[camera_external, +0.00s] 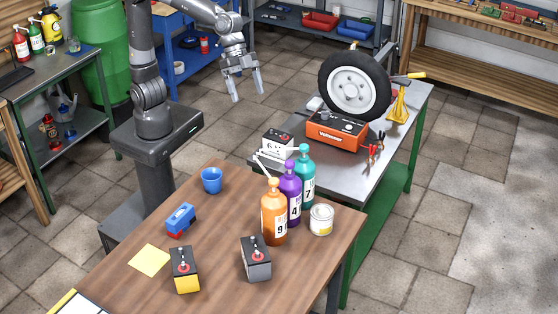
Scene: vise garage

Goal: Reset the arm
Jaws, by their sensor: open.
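My gripper (247,90) is at the end of my raised arm in the upper middle of the external view. Its two fingers point down and are apart, with nothing between them. It hangs in the air, seen against the tiled floor, clear of both tables. The arm reaches to the right from the dark column at the left.
The wooden table (210,291) holds orange (274,215), purple (291,190) and teal (306,174) bottles, a can (321,220), a blue cup (211,180) and batteries (256,259). The metal bench (335,168) bears a wheel (354,87) and an orange device (336,130).

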